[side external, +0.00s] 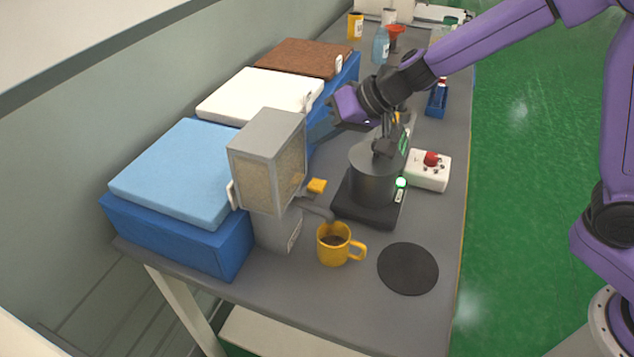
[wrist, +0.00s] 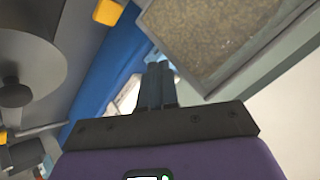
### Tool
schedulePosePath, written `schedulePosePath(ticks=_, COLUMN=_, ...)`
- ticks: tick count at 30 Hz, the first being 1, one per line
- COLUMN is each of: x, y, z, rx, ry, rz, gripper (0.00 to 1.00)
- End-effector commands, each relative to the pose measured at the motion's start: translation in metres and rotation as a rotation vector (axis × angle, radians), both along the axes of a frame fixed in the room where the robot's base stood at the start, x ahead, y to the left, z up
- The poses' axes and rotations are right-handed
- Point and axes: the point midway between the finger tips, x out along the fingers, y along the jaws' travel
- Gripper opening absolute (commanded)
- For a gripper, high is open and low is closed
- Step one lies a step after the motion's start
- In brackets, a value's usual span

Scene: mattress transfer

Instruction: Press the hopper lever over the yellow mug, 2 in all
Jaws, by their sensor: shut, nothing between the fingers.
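The yellow mug (side external: 327,252) stands upright on the table in front of the hopper's grey base, with dark contents inside. The hopper (side external: 268,140) is a grey box with a clear side showing pale grainy fill; its corner shows in the wrist view (wrist: 215,40). The hopper lever (side external: 317,186) has a yellow tab, which shows at the top of the wrist view (wrist: 108,12). My gripper (wrist: 156,68) is shut and empty, above and behind the hopper, apart from the lever. Its fingertips are hard to make out in the side view.
A dark round machine (side external: 372,180) with a knobbed top stands right of the hopper. A white box with a red button (side external: 431,159) is beside it. A black disc (side external: 408,269) lies front right. Blue (side external: 178,172), white and brown pads line the left.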

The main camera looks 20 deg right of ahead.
Motion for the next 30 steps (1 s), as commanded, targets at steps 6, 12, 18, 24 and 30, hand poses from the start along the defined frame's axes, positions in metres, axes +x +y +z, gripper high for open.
schedulePosePath(ticks=6, x=0.000, y=-0.001, z=-0.014, rx=-0.004, ry=0.002, rz=-0.003, gripper=0.00)
schedulePosePath(ticks=12, x=0.000, y=-0.001, z=-0.025, rx=-0.001, ry=0.002, rz=-0.002, gripper=0.00)
schedulePosePath(ticks=18, x=-0.001, y=-0.001, z=-0.036, rx=-0.003, ry=0.002, rz=-0.002, gripper=0.00)
schedulePosePath(ticks=24, x=0.000, y=-0.001, z=-0.049, rx=-0.003, ry=0.003, rz=-0.002, gripper=0.00)
schedulePosePath(ticks=30, x=-0.001, y=-0.001, z=-0.065, rx=-0.004, ry=0.006, rz=0.000, gripper=0.00)
